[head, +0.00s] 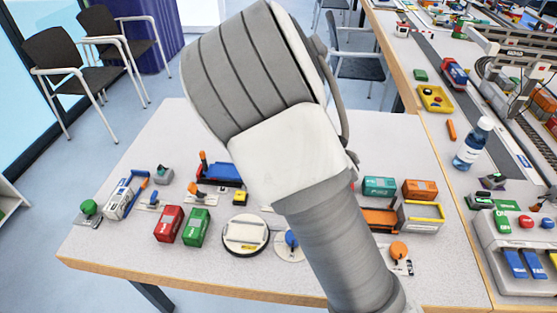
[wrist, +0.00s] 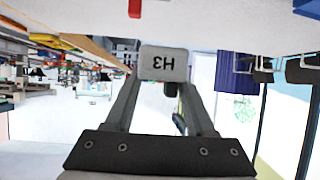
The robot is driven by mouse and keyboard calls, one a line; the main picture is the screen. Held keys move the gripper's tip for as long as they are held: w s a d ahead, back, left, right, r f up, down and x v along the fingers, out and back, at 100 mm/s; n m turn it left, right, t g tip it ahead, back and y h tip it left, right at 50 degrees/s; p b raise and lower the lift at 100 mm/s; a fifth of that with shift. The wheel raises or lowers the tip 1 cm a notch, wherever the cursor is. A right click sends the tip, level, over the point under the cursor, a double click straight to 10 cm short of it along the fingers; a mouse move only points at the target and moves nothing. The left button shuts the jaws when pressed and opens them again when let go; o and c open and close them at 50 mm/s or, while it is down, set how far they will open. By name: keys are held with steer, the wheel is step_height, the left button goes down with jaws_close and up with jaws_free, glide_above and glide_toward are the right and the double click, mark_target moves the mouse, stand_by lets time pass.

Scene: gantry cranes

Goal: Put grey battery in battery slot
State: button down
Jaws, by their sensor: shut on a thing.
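In the wrist view my gripper (wrist: 164,82) is shut on a grey block (wrist: 163,64), which I take to be the grey battery. It has a dark "H3" mark that reads upside down. The block is in the air between the fingertips, apart from the table. In the head view my own arm hides the gripper and the block. I cannot make out for certain which thing is the battery slot. A round black-rimmed base with a white top (head: 244,234) stands on the table, just left of my arm.
The speckled table (head: 130,248) holds a red block (head: 168,224), a green block (head: 196,228), teal (head: 379,186) and orange (head: 419,189) containers and several small devices. A bottle (head: 472,145) and a button panel (head: 520,237) stand on the right table. The front left is clear.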

steer(key=w+a+f+n+y+b, duration=0.1)
steer(key=a+f, duration=0.2)
steer(key=w+a+f+n+y+b, duration=0.2)
steer(key=a+f, duration=0.1)
steer(key=w+a+f+n+g+y+b, duration=0.1)
steer(key=w+a+f+y, duration=0.1)
steer(key=a+f, duration=0.2)
steer(key=shift+n, duration=0.4)
steer(key=w+a, duration=0.1)
steer(key=w+a+n+y+b, duration=0.1)
steer(key=w+a+n+g+b, duration=0.1)
steer(key=shift+a+r+y, duration=0.25)
steer(key=shift+a+y, duration=0.15)
steer(key=w+a+r+n+g+y+b, duration=0.1)
steer(key=w+a+r+b, duration=0.1)
steer(key=w+r, duration=0.15)
steer(key=f+b, duration=0.2)
steer(key=f, duration=0.2)
steer(key=f+b, duration=0.2)
steer(key=f, duration=0.3)
steer(key=shift+s+a+f+b, duration=0.1)
steer(key=shift+s+f+b, duration=0.1)
steer(key=shift+f+b, duration=0.15)
steer(key=shift+f, duration=0.1)
steer(key=shift+c, duration=1.4)
jaws_free()
steer(key=shift+o, duration=0.2)
